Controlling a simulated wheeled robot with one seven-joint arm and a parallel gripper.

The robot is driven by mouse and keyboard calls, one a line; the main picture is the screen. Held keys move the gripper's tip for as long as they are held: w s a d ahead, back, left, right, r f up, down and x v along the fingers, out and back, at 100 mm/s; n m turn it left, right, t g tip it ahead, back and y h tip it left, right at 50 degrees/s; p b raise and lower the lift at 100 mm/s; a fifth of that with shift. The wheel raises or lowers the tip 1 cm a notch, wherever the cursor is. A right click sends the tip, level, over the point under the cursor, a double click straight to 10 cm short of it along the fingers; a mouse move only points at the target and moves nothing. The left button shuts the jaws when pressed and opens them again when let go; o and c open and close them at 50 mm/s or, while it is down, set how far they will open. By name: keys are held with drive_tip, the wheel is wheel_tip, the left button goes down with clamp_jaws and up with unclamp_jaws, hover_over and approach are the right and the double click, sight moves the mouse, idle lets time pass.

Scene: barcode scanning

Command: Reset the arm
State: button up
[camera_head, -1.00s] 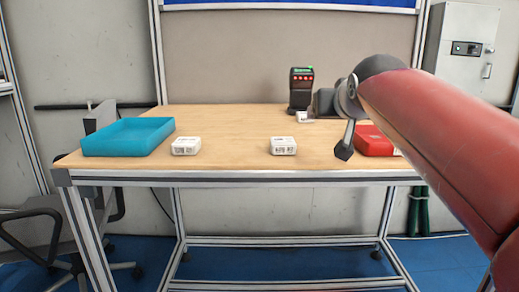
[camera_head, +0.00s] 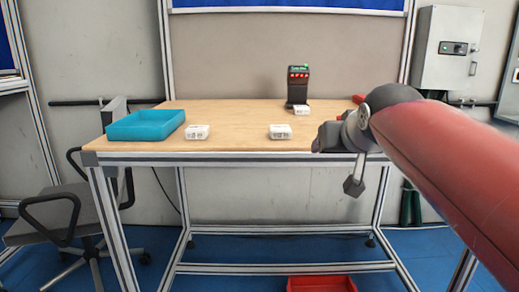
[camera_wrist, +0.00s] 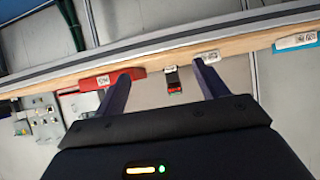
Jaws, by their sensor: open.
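My gripper (camera_head: 322,142) is at the end of my red arm, in front of the table's right part in the head view. In the wrist view its two dark fingers stand wide apart, with nothing held between them (camera_wrist: 160,73). A black scanner (camera_head: 298,88) with red and green lights stands at the table's back; it also shows in the wrist view (camera_wrist: 173,82). One white box (camera_head: 301,110) is in front of it. Two more white boxes lie near the front edge, one left (camera_head: 197,132) and one in the middle (camera_head: 280,131).
A blue tray (camera_head: 145,124) is on the table's left. A red tray (camera_wrist: 98,81) shows in the wrist view with a white box at it; my arm mostly hides it in the head view. A red bin (camera_head: 321,285) is on the floor. A chair (camera_head: 50,228) stands left.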

drive_tip(key=s+f+g, duration=0.6)
drive_tip(key=s+f, duration=1.6)
drive_tip(key=f, duration=0.3)
drive_tip(key=shift+a, duration=0.15)
drive_tip(key=shift+s, duration=0.1)
